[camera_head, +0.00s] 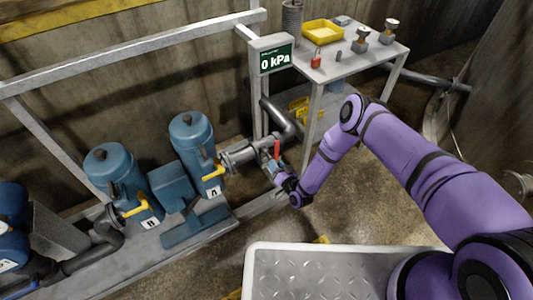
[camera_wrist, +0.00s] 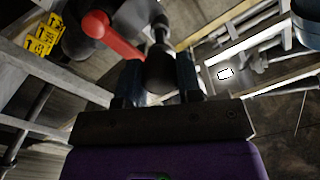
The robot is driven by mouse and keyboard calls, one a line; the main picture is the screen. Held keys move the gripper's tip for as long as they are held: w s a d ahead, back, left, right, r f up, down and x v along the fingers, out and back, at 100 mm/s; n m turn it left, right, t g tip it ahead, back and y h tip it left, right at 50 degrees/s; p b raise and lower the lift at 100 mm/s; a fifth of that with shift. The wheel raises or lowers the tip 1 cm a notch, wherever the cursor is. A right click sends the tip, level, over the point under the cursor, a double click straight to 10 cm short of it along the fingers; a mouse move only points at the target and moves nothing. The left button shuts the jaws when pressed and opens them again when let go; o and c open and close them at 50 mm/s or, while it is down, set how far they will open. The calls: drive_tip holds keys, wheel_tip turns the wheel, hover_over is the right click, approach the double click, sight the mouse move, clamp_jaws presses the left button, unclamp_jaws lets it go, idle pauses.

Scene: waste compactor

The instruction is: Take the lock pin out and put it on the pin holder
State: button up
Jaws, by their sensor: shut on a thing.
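My gripper (camera_head: 276,169) is low beside the pipework, just under a red lever (camera_head: 277,149), right of pump A. In the wrist view, my gripper (camera_wrist: 159,78) has its two fingers closed on a dark rounded knob (camera_wrist: 160,68). A metal shaft runs from the knob away from me, toward a round dark fitting; this looks like the lock pin. I cannot tell whether the shaft is still inside the fitting. The red lever (camera_wrist: 115,38) is close by on the left. I cannot pick out the pin holder with certainty.
A grey table (camera_head: 350,68) at the back right bears a yellow tray (camera_head: 323,31), a red padlock (camera_head: 316,60) and small metal parts. A gauge display (camera_head: 274,58) reads 0 kPa. Blue pumps (camera_head: 193,145) stand left. A white-rimmed tray (camera_head: 320,250) is in front.

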drive_tip(key=shift+v, duration=2.35)
drive_tip(key=shift+d, duration=0.15)
